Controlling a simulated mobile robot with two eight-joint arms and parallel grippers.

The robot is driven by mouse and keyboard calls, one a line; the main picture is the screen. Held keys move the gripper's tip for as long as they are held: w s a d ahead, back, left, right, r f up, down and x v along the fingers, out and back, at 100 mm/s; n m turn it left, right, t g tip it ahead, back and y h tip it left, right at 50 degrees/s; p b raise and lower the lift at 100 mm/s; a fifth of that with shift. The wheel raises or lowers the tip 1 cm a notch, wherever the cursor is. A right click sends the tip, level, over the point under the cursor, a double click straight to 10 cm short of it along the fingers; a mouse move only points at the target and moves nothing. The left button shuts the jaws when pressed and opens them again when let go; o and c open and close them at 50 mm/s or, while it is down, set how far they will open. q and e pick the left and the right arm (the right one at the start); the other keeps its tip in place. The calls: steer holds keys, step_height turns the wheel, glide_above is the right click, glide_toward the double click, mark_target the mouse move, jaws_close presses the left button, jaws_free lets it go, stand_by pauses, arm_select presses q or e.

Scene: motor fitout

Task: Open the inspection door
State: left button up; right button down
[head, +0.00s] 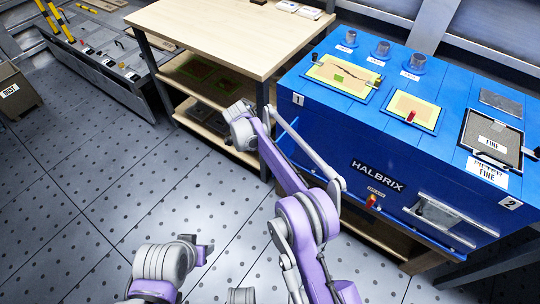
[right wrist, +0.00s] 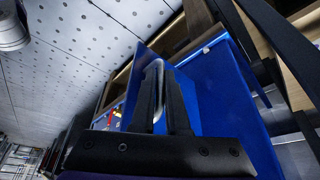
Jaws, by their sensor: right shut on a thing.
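The blue machine (head: 345,125) marked HALBRIX stands at the right in the head view. In the right wrist view, my right gripper (right wrist: 166,84) is shut on a silver bar handle (right wrist: 157,75) on a blue door panel (right wrist: 205,75). The panel appears to stand out from the machine at its left end; its exact angle is unclear. In the head view my right arm reaches to that end, and its fingertips are hidden. My left gripper (head: 203,251) is low over the floor, away from the machine, apparently empty; its jaw gap is unclear.
A wooden workbench (head: 215,35) with lower shelves stands behind and left of the machine. A red-handled latch (head: 371,201) and a metal drawer-like part (head: 440,212) are on the machine's front. The perforated floor (head: 90,190) at left is clear.

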steer(key=shift+w+a, duration=0.25)
steer(key=shift+w, duration=0.05)
stand_by(0.4)
steer(key=c, duration=0.9)
jaws_free()
steer(key=shift+r, duration=0.1)
steer(key=p+v, duration=0.2)
steer(key=v, duration=0.8)
steer(key=shift+a+r, duration=0.1)
steer(key=shift+r, duration=0.2)
